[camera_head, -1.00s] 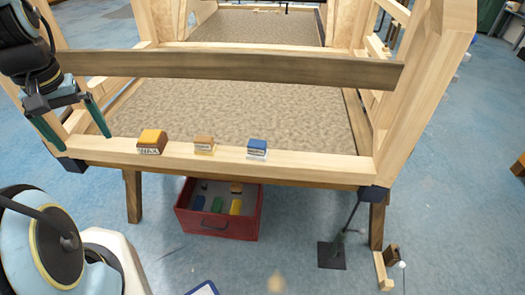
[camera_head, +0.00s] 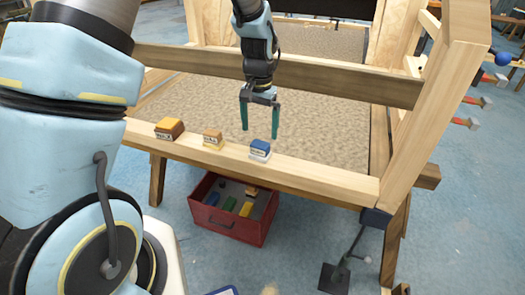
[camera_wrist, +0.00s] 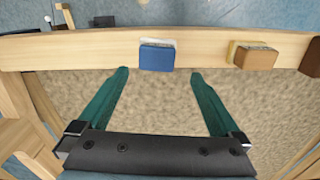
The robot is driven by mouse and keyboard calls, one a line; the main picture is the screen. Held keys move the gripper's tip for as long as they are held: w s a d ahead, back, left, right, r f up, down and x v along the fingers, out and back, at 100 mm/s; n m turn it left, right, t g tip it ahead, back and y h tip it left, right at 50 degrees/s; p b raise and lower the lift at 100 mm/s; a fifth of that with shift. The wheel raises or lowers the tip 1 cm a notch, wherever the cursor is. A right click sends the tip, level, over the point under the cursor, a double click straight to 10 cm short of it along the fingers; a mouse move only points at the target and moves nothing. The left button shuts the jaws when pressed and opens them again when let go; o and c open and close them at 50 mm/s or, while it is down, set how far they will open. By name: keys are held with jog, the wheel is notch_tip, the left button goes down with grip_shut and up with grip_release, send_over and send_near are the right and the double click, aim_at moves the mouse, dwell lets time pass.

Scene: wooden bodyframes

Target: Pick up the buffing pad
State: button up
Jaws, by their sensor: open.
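Three small blocks sit in a row on the front wooden beam, and I cannot tell from looks which is the buffing pad. My gripper (camera_head: 260,131) is open and empty, pointing down beside and above the blue block. In the wrist view the blue block (camera_wrist: 157,57) lies just beyond and between the fingertips (camera_wrist: 159,73). The tan block (camera_wrist: 256,57) is to the right, and the orange-brown one is partly cut off.
The wooden beam (camera_head: 325,178) is the frame's front edge, with a textured panel (camera_head: 330,128) behind it. A dark crossbar (camera_head: 345,80) spans above the panel. A red box (camera_head: 232,222) with several coloured blocks stands on the floor below. Wooden uprights stand at the right.

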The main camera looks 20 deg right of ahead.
aim_at(261, 143)
jog(key=shift+s+d+f+p, duration=0.1)
jog(key=shift+f+p, duration=0.15)
jog(key=shift+f, duration=0.75)
jog(key=shift+s+a+f+p, duration=0.1)
jog(key=shift+f+p, duration=0.1)
jog(key=shift+f, duration=0.85)
jog(key=shift+s+d+f+p, duration=0.1)
jog(key=shift+f+p, duration=0.15)
jog(key=shift+f, duration=0.75)
jog(key=shift+c, duration=0.2)
jog(key=c, duration=1.4)
jog(key=shift+r, duration=0.1)
notch_tip(261, 143, up, 10)
jog(key=shift+f+b, duration=0.1)
jog(key=shift+b, duration=0.65)
